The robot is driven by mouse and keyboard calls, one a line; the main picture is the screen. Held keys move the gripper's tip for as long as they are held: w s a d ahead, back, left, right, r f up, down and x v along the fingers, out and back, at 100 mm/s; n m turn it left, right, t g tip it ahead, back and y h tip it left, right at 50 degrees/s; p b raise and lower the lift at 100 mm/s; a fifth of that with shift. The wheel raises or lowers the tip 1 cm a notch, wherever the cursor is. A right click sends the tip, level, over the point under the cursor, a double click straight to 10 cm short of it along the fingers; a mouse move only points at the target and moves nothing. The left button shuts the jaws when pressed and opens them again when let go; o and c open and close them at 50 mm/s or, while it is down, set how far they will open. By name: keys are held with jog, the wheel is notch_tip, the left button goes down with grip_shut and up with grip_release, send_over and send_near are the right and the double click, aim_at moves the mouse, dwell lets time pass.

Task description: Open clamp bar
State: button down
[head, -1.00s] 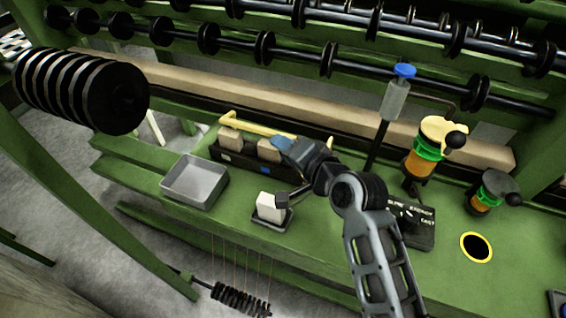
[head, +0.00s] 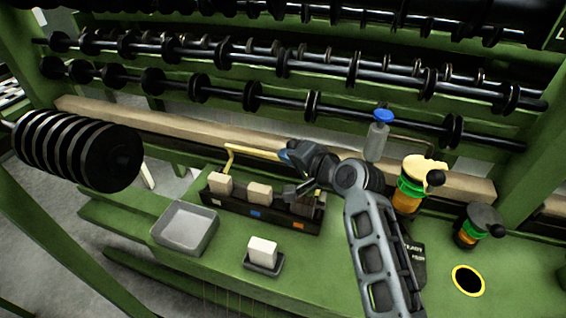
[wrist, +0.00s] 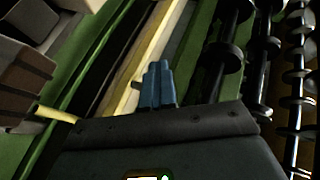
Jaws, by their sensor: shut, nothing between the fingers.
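The yellow clamp bar (head: 252,152) runs along the back of a black holder (head: 240,208) in the head view. Its left leg bends down behind the pale blocks, and its right part is hidden behind my gripper. My gripper (head: 284,156) has blue fingertips at the visible right end of the bar; I cannot tell whether they touch it. In the wrist view the blue fingers (wrist: 158,85) are together and hold nothing. A short yellow rod (wrist: 58,115) shows at the left, partly hidden by my gripper body.
Pale blocks (head: 259,193) sit in the holder. A grey tray (head: 186,228) and a white block (head: 262,250) on a small dark base are in front. A blue-topped post (head: 378,140) and an orange-green canister (head: 409,195) stand right. Spool rods (head: 300,100) lie behind.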

jog(key=c, duration=1.6)
grip_release()
jog(key=shift+w+d+r, duration=0.1)
jog(key=shift+d+r, duration=0.05)
jog(key=shift+r, duration=0.25)
jog(key=shift+c, duration=0.2)
jog(key=o, duration=0.9)
jog(key=shift+a+f, duration=0.2)
jog(key=shift+v, duration=4.05)
